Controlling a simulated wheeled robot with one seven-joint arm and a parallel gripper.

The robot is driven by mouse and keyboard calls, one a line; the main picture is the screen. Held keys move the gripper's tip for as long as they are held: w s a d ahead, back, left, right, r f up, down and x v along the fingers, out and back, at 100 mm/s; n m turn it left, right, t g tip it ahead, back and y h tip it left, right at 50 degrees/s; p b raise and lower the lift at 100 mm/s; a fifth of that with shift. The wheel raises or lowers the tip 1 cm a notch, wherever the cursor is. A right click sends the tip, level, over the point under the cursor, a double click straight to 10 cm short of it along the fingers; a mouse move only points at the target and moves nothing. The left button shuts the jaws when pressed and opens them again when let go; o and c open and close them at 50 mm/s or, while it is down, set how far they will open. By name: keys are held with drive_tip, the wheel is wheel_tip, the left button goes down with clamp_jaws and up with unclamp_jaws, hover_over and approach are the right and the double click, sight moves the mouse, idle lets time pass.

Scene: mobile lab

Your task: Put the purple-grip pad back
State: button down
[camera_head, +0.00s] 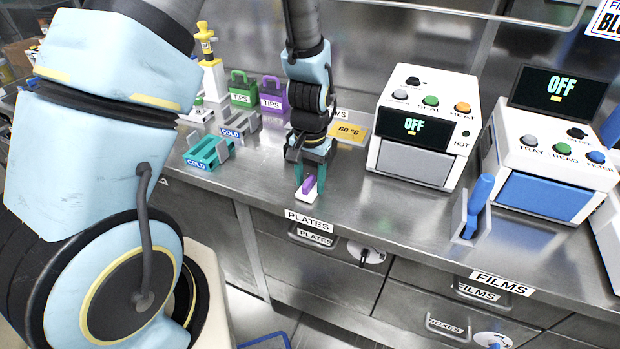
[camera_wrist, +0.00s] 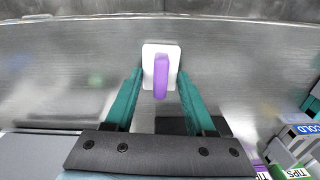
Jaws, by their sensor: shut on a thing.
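The purple-grip pad (camera_head: 307,190) is a small white block with a purple handle on top. It is at the counter's front part, above the PLATES label. My gripper (camera_head: 308,180) points down over it, with teal fingers on either side. In the wrist view the pad (camera_wrist: 160,65) lies between the tips of the teal fingers, and my gripper (camera_wrist: 159,82) is shut on it. I cannot tell whether the pad touches the counter.
The teal COLD rack (camera_head: 208,152) is to the left, with a grey COLD rack (camera_head: 240,124) and purple TIPS box (camera_head: 272,97) behind. A 60 °C plate (camera_head: 352,132) is just right of my wrist. The SEAL/HEAT machine (camera_head: 425,125) stands farther right. The counter (camera_head: 385,205) in front of it is clear.

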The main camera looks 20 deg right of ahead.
sight(310, 180)
drive_tip(key=shift+f, duration=0.1)
drive_tip(key=shift+f, duration=0.15)
drive_tip(key=shift+c, duration=1.1)
unclamp_jaws()
wheel_tip(310, 180, up, 12)
drive_tip(key=r+b, duration=0.1)
drive_tip(key=b, duration=0.1)
drive_tip(key=a+r+n+t, duration=0.1)
drive_tip(key=a+n, duration=0.7)
drive_tip(key=a, duration=1.8)
drive_tip(key=shift+w+r, duration=0.35)
